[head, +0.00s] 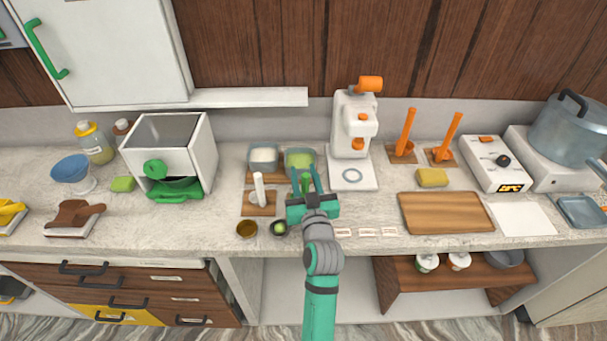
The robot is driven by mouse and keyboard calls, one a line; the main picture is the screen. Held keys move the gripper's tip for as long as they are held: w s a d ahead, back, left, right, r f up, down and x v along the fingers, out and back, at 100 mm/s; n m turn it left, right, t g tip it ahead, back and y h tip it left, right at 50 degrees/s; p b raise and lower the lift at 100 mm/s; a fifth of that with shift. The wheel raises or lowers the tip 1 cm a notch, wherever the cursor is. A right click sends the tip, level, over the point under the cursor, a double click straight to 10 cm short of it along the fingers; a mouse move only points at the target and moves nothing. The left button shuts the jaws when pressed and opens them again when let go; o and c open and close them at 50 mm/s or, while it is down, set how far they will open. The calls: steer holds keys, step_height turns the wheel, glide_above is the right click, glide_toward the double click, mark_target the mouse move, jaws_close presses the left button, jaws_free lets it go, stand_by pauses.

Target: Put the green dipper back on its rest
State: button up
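A green upright handle (306,183), which looks like the green dipper, shows between the two fingers of my gripper (306,178). The fingers stand apart on either side of it; I cannot tell whether they touch it. The dipper's lower end is hidden by my gripper. A wooden rest (249,210) with a white-handled dipper (258,189) on it is just left of my gripper. Any rest under or behind my gripper is hidden.
Tubs of white (264,156) and green (299,158) contents stand behind my gripper. A brown cup (246,229) is near the front edge. A white press (354,140) stands behind right.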

steer(key=shift+a, duration=0.1)
steer(key=shift+r, duration=0.15)
steer(key=s+d, duration=0.1)
steer(key=s, duration=1.1)
steer(key=shift+d, duration=0.4)
